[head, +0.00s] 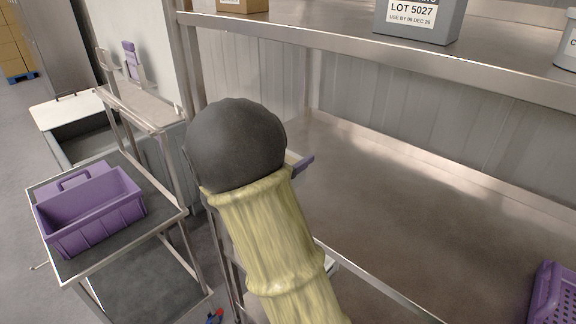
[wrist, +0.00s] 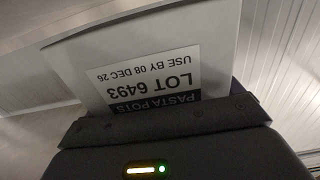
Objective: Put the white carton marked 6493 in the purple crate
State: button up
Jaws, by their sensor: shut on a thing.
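The white carton (wrist: 215,40) fills much of the wrist view, its label upside down and reading "PASTA POTS, LOT 6493". My gripper (wrist: 175,122) is shut on it; the dark gripper edge covers the near end of the carton. In the head view my arm hides the gripper and the carton. A purple crate with perforated sides (head: 552,296) is cut off at the lower right edge, on the steel shelf. A purple open carrier with a handle (head: 95,218) stands on a small side table at the left.
The lower steel shelf (head: 400,215) is largely bare in the middle. An upper shelf edge (head: 380,58) runs above it, holding a grey carton marked LOT 5027 (head: 422,22). A metal post (head: 188,75) stands left of my arm. A small purple item (head: 303,163) shows behind my arm.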

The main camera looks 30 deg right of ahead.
jog(key=shift+f, duration=1.8)
jog(key=shift+f, duration=0.2)
jog(key=o, duration=1.1)
jog(key=shift+a+r, duration=0.1)
jog(key=shift+r, duration=0.15)
jog(key=shift+a, duration=0.2)
jog(key=b+v, duration=0.2)
jog(key=v, duration=0.9)
jog(key=shift+a, duration=0.25)
jog(key=shift+s, duration=0.25)
